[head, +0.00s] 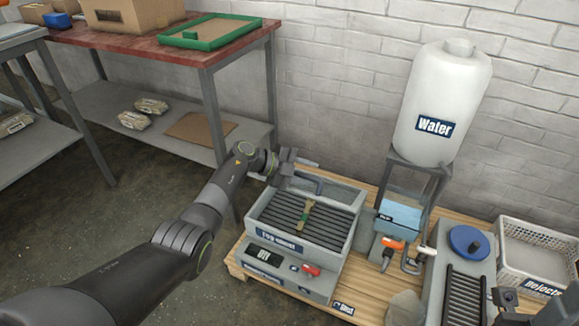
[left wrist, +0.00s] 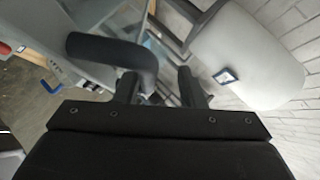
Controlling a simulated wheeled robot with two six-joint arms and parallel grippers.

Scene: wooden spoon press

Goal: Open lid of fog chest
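The grey fog chest (head: 280,243) sits on a wooden pallet, its label on the front. Its dark slatted inside shows from above, with a green-brown strip-like piece (head: 308,214) lying across the slats. My left gripper (head: 291,170) is at the chest's back left edge, by a dark curved handle (head: 312,184). In the left wrist view, the handle (left wrist: 108,46) is close to the fingers (left wrist: 160,88), which stand apart. I cannot tell if it is between them. A dark part of my right gripper (head: 507,298) shows at the lower right; its fingers are unclear.
A white water tank (head: 443,100) on a metal stand is right of the chest, with a blue box (head: 399,217) below. A rejects crate (head: 540,250) is at far right. A red-topped table (head: 125,40) stands at back left. The floor at left is clear.

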